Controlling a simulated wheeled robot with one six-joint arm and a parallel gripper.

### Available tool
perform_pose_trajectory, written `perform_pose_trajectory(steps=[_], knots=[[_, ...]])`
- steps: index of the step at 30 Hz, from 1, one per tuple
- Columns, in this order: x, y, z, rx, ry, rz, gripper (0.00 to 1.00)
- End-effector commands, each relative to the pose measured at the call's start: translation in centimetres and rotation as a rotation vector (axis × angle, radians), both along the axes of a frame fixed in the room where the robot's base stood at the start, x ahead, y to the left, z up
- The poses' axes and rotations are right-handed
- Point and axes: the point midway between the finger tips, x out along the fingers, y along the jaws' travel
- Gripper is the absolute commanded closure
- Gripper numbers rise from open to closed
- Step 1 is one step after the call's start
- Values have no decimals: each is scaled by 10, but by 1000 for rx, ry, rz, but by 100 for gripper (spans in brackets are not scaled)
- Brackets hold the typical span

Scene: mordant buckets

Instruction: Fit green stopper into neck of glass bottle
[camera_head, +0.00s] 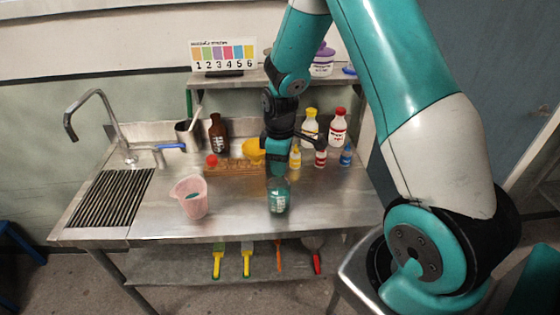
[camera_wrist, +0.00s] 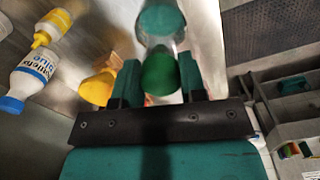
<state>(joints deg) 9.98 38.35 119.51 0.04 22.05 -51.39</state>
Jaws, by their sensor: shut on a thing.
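A clear glass bottle (camera_head: 279,198) with teal liquid and a white label stands upright near the front edge of the steel counter. My gripper (camera_head: 277,176) points down directly above it. In the wrist view my gripper (camera_wrist: 160,80) is shut on the dark green stopper (camera_wrist: 160,72), which sits between the two fingers. The bottle also shows there (camera_wrist: 160,22) just beyond the stopper. The stopper cannot be made out in the head view. I cannot tell whether it touches the bottle's neck.
A pink beaker (camera_head: 190,196) with something teal inside stands to the left. Behind are a wooden rack (camera_head: 228,168), a yellow funnel (camera_head: 254,150), a brown bottle (camera_head: 217,133) and several small bottles. The sink grate (camera_head: 110,197) is far left. The counter between beaker and bottle is clear.

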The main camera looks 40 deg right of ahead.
Motion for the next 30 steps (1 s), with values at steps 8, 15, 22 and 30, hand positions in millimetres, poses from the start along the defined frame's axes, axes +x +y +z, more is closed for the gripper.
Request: perform_pose_trajectory(steps=[8,15,22,30], knots=[[0,0,0,0,0,0,32],[0,0,3,0,-1,0,32],[1,0,38,-1,-8,0,32],[1,0,109,-1,-8,0,32]])
